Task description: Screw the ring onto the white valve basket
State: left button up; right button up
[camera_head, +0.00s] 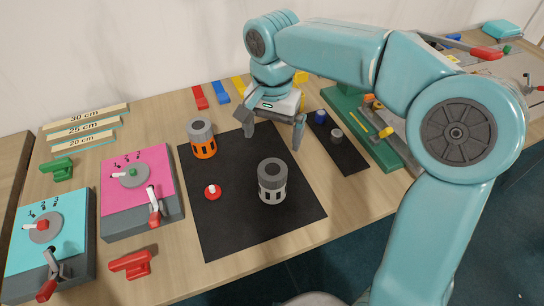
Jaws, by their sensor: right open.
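The white valve basket (272,195) stands upright on the black mat (230,235), with dark slots around its lower part. A grey ring (272,172) sits on its top; I cannot tell how tightly it is seated. My right gripper (273,138) is open and empty, behind the white basket and apart from it, with its fingers pointing down over the mat's back right edge. My left gripper is not in view.
An orange valve basket (203,148) with a grey top stands on the mat's back left. A small red-and-white part (212,191) lies left of the white basket. A pink box (128,205) is left of the mat. A small black mat (340,152) with small cylinders lies right.

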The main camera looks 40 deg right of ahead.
aim_at(273, 169)
notch_tip(273, 169, down, 12)
jog(key=shift+f, duration=0.2)
jog(key=c, duration=1)
jog(key=shift+b, duration=0.35)
